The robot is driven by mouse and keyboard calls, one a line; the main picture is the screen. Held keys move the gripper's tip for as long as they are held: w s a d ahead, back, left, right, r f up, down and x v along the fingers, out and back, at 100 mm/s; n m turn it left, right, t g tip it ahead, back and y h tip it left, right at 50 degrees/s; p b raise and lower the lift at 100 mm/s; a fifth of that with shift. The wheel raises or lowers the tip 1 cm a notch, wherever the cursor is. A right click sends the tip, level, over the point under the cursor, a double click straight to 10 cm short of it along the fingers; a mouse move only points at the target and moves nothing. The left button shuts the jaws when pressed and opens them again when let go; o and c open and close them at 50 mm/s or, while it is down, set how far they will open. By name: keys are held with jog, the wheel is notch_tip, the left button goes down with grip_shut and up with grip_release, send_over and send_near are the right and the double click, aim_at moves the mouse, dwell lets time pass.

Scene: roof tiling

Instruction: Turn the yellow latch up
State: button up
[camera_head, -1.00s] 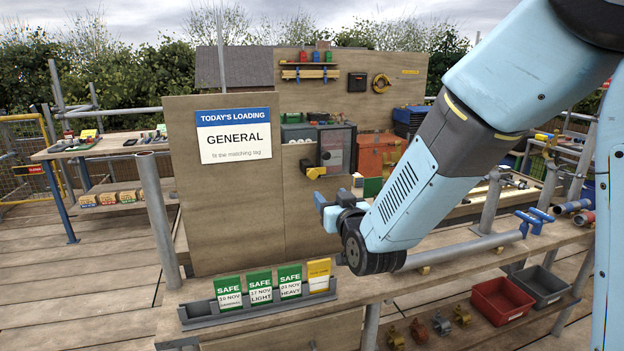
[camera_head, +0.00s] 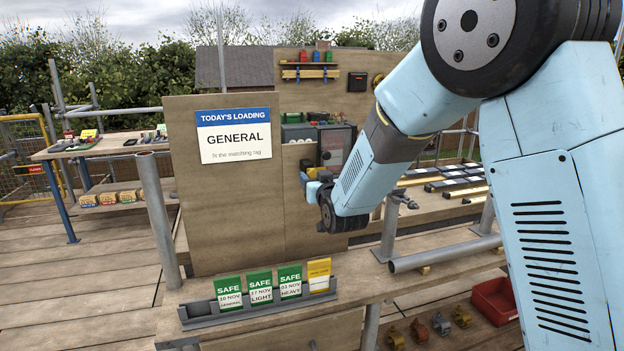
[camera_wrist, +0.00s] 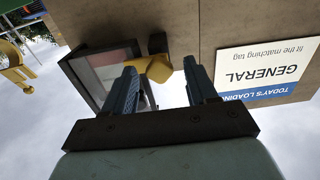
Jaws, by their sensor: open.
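The yellow latch (camera_wrist: 154,68) sits on a dark mount (camera_wrist: 157,43) on the wooden board, beside the framed clear door (camera_wrist: 98,70) of a box. It points sideways from the mount. In the wrist view, which is upside down, my gripper (camera_wrist: 162,68) is open with its blue fingers on either side of the latch. The latch lies closer to the left finger; I cannot tell whether they touch. In the head view my gripper (camera_head: 307,183) is at the board's right side and hides most of the latch.
A "GENERAL" loading sign (camera_head: 235,136) is on the wooden board (camera_head: 230,215). A rack (camera_head: 258,304) with green tags and a yellow tag stands on the bench in front. A grey pipe (camera_head: 445,253) and a red bin (camera_head: 494,298) are to the right.

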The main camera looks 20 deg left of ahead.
jog(key=shift+c, duration=0.5)
jog(key=c, duration=0.9)
jog(key=shift+a, duration=0.5)
jog(key=shift+c, duration=0.2)
jog(key=shift+d+f, duration=0.1)
jog(key=shift+d, duration=0.2)
jog(key=shift+n, duration=0.4)
jog(key=shift+s+d+f+n, duration=0.1)
jog(key=shift+n, duration=4.2)
jog(key=shift+f+n, duration=0.1)
jog(key=shift+n, duration=4.2)
